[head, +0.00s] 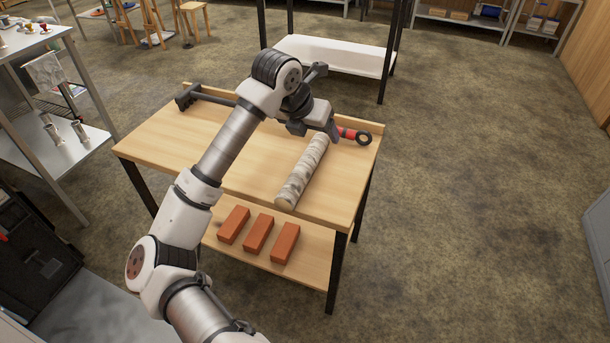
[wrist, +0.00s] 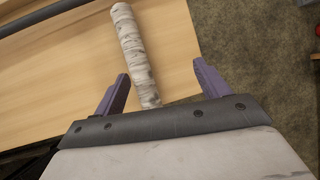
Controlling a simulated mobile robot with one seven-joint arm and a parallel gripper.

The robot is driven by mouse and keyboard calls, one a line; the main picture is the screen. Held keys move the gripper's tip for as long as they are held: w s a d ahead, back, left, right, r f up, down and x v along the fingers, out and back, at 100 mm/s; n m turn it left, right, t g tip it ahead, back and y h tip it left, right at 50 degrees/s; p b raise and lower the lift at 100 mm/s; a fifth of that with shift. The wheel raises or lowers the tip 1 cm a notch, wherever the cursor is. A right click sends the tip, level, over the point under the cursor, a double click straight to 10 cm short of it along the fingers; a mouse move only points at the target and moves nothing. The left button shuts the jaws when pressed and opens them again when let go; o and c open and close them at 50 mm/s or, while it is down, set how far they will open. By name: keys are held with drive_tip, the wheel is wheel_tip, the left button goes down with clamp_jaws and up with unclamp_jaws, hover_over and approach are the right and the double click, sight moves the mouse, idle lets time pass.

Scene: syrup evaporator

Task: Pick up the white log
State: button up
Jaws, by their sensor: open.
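The white log (head: 304,172), pale with grey birch-like marks, lies on the top of the wooden table (head: 238,178) near its right side. In the wrist view the log (wrist: 133,50) runs from the top middle down behind the gripper's edge, between the finger lines. My gripper (head: 329,130) is at the far end of the log in the head view. Its two purple-grey fingers (wrist: 160,85) are spread wide in the wrist view, one on each side of the log, with gaps to it. It holds nothing. The far end of the log is partly hidden by my gripper.
A long dark tool (head: 206,97) lies along the table's back edge, partly behind my arm; a red-and-black handle with a ring (head: 354,136) shows near the back right corner. Several red bricks (head: 258,233) sit on the lower shelf. A metal shelf (head: 85,137) stands left; floor at right is clear.

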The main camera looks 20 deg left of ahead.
sight(303, 163)
drive_tip(key=shift+n+g+y, duration=0.4)
drive_tip(key=shift+g+y, duration=0.2)
drive_tip(key=shift+y, duration=0.3)
drive_tip(key=a+f, duration=0.1)
drive_tip(key=f, duration=0.2)
drive_tip(key=w+a+f, duration=0.1)
drive_tip(key=f, duration=0.3)
drive_tip(key=a+f, duration=0.2)
drive_tip(key=f, duration=0.1)
drive_tip(key=shift+w+f, duration=0.15)
drive_tip(key=shift+w, duration=0.2)
drive_tip(key=shift+x, duration=3.15)
drive_tip(key=c, duration=1.2)
drive_tip(key=shift+c, duration=0.3)
drive_tip(key=shift+r, duration=0.25)
